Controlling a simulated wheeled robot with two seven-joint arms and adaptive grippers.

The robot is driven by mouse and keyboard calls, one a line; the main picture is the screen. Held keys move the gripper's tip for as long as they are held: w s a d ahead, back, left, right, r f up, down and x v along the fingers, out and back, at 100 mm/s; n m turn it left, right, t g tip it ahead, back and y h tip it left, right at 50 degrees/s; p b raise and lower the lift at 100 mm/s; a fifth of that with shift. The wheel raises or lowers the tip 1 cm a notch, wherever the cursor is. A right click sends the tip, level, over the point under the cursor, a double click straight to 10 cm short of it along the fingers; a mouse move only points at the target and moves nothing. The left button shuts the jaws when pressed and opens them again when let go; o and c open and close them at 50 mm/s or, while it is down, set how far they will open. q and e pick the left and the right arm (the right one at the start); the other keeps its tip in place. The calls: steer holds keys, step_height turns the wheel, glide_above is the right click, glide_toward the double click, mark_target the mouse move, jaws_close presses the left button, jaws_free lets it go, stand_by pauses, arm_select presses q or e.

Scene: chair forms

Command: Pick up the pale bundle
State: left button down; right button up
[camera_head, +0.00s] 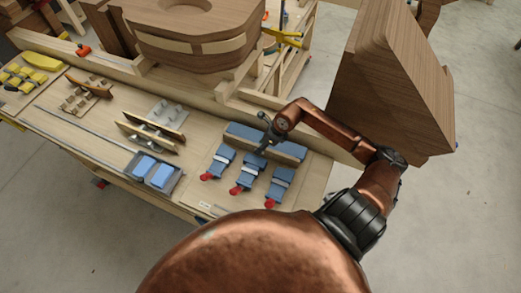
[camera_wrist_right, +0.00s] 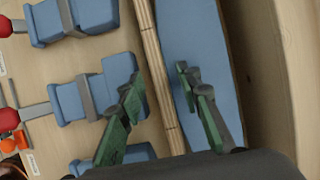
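The pale bundle (camera_wrist_right: 161,80) is a long, narrow stack of thin wooden strips, running from top to bottom in the right wrist view. In the head view the bundle (camera_head: 289,157) lies along the bench between a long blue block and several blue clamps. My right gripper (camera_wrist_right: 157,78) is open, with one green finger on each side of the bundle and a gap visible beside it. In the head view the right gripper (camera_head: 264,146) is over the bundle's middle. My left gripper is not in view.
Blue clamps (camera_head: 245,173) with red knobs stand in front of the bundle. The long blue block (camera_wrist_right: 203,60) lies close behind it. A grey tray (camera_head: 154,172) with blue pads, wooden pieces and yellow items are to the left. A large wooden form (camera_head: 390,85) stands at right.

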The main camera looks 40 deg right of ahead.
steer(key=shift+f+b, duration=0.25)
steer(key=shift+b, duration=0.1)
steer(key=shift+c, duration=0.3)
jaws_close()
stand_by(0.4)
